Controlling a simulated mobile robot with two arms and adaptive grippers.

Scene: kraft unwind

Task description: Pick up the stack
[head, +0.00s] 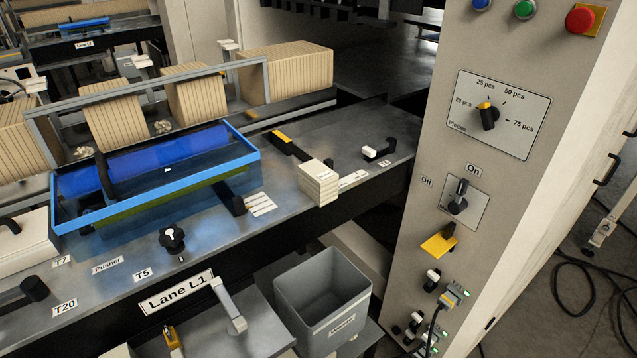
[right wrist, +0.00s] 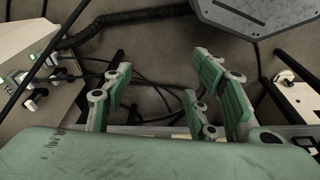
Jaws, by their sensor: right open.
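A small cream stack (head: 318,183) of flat pieces stands at the front edge of the grey lane deck, right of centre in the head view. Larger tan stacks (head: 285,75) of upright kraft pieces stand in a row behind a grey rail at the back of the lane. I cannot tell from the frames which stack is meant. My right gripper (right wrist: 158,90) shows in the right wrist view with its green-padded fingers apart and nothing between them. No stack shows clearly in that view. My left gripper is in neither view.
A blue-framed guard (head: 250,164) covers part of the lane. A grey bin (head: 322,302) stands below the deck edge. A control panel (head: 480,170) with knobs and buttons rises at right. Black cables (right wrist: 150,100) show beyond my right fingers.

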